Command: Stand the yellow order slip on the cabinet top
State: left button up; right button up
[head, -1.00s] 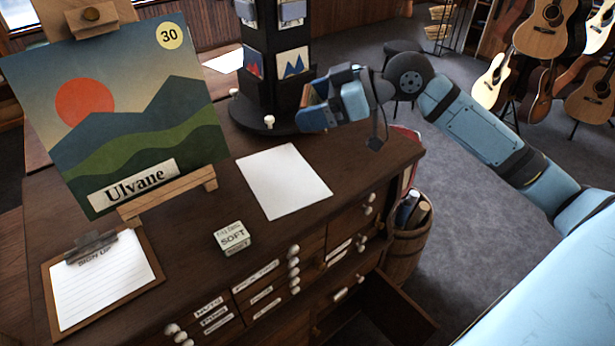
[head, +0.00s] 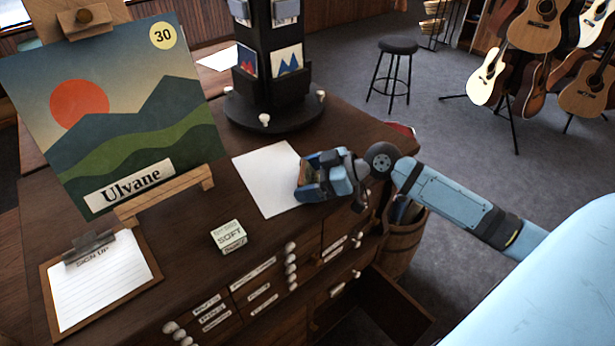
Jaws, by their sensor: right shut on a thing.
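My right gripper (head: 310,178) is low over the right end of the dark wooden cabinet top (head: 205,280), in front of the right edge of a white sheet of paper (head: 265,180). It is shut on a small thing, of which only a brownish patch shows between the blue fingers. I cannot tell from this view whether that is the yellow order slip. No yellow slip shows clearly anywhere else. My left gripper is not in view.
A painting (head: 120,110) on an easel, a clipboard (head: 100,280) and a small SOFT box (head: 228,236) stand or lie on the top. A dark rotating rack (head: 270,95) is behind. A lower drawer (head: 395,305) or door is open at right. A barrel (head: 405,245) stands beside the cabinet.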

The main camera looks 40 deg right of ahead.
jog(key=shift+f, duration=0.2)
jog(key=o, duration=0.7)
jog(key=shift+o, duration=0.2)
jog(key=shift+r, duration=0.25)
jog(key=shift+s+d, duration=0.2)
jog(key=shift+d, duration=0.1)
jog(key=b+v, duration=0.2)
jog(key=v, duration=0.9)
jog(key=shift+s+r, duration=0.1)
jog(key=shift+r, duration=0.05)
